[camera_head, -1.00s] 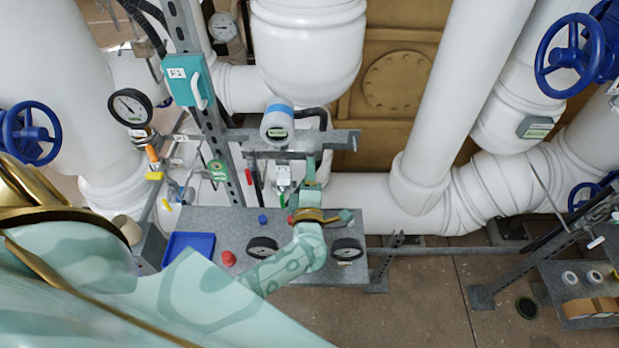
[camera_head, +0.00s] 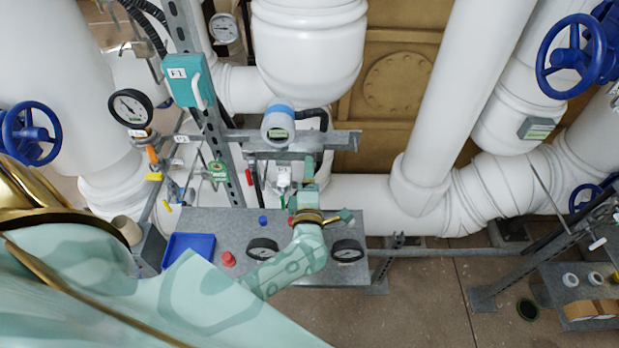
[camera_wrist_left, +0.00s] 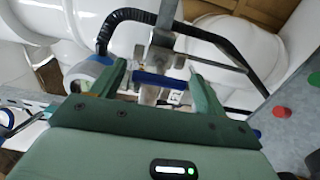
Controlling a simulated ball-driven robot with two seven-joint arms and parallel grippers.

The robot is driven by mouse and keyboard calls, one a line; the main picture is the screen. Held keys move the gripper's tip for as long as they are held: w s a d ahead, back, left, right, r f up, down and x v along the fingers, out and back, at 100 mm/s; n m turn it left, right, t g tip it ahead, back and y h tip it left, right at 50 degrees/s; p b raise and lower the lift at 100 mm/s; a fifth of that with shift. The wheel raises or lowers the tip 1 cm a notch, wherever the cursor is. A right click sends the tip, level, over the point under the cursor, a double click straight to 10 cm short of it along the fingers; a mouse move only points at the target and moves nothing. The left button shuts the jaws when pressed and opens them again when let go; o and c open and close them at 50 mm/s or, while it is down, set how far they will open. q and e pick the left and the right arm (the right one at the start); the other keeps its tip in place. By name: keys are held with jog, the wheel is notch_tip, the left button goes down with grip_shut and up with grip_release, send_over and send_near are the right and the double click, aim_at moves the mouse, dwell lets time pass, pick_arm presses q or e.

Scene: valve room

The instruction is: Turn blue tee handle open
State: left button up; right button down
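The blue tee handle (camera_wrist_left: 160,81) shows in the left wrist view as a short blue bar on a light stem. It lies across the gap between the two green fingers of my left gripper (camera_wrist_left: 160,82). The fingers are spread on either side of its ends; I cannot tell whether they touch it. In the head view my left gripper (camera_head: 307,172) reaches up over the grey bench, below the steel rail, and the handle cannot be made out there. My right gripper is not in view.
A grey bench (camera_head: 340,218) holds a blue tray (camera_head: 188,250), a red knob (camera_head: 228,258) and dial gauges. A steel rail (camera_head: 335,140) and a white-and-blue meter (camera_head: 278,125) stand close behind the gripper.

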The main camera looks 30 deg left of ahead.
pick_arm(q)
jog(key=b+v, duration=0.1)
jog(key=v, duration=1.5)
jog(key=shift+s+b, duration=0.2)
jog(key=shift+b, duration=0.2)
